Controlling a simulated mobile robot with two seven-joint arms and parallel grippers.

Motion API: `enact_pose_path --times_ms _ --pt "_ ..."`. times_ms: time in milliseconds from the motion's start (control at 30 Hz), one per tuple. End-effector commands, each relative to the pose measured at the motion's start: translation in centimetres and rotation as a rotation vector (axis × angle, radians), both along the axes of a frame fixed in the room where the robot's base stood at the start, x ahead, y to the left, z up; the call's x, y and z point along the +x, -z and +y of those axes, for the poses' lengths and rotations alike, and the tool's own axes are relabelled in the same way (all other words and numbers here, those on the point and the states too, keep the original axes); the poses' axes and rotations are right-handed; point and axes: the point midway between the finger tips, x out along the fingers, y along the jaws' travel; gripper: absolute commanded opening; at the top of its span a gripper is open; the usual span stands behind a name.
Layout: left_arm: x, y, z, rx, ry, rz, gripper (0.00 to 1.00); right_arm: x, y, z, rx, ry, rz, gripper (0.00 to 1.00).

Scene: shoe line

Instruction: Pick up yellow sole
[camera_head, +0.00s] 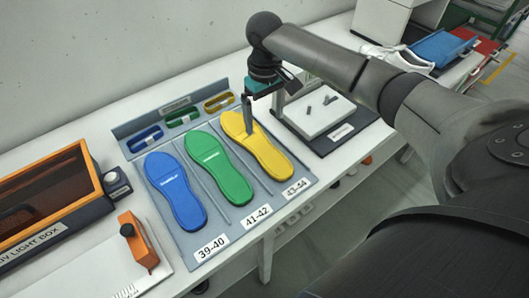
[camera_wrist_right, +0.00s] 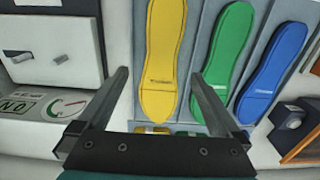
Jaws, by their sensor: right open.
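The yellow sole (camera_head: 262,150) lies flat in the right-hand slot of the grey tray (camera_head: 222,215), above the label 43-44. My right gripper (camera_head: 248,128) points down over its far part. In the right wrist view the same yellow sole (camera_wrist_right: 161,60) shows between the fingers of my right gripper (camera_wrist_right: 160,76), which are wide apart, one to each side of it. Nothing is held. I cannot tell the exact height of the fingertips over the tray. My left gripper is not in view.
A green sole (camera_head: 219,168) and a blue sole (camera_head: 175,190) lie to the left in the tray. Small coloured loops (camera_head: 183,117) sit behind them. A white block on a dark base (camera_head: 318,115) stands close at right. A light box (camera_head: 45,200) is at left.

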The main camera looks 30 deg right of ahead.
Motion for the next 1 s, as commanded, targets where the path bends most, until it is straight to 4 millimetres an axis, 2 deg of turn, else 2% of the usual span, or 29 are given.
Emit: enact_pose_path --times_ms 33,200,467,700,833,1000 --pt "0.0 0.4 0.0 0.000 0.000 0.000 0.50 -0.1 1.4 0.0 0.000 0.000 0.003 1.00" --pt "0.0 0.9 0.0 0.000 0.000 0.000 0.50 0.0 4.3 0.0 0.000 -0.001 0.001 1.00" --pt "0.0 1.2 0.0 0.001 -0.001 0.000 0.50 -0.2 6.1 0.1 -0.001 -0.002 -0.001 1.00" --pt "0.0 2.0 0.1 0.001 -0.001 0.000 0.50 -0.6 9.7 0.4 0.000 -0.002 0.000 1.00" --pt "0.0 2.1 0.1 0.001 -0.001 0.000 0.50 -0.6 10.6 0.4 -0.001 -0.002 -0.002 1.00" --pt "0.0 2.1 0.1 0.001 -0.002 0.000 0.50 -0.6 10.6 0.4 -0.001 -0.003 -0.002 1.00"
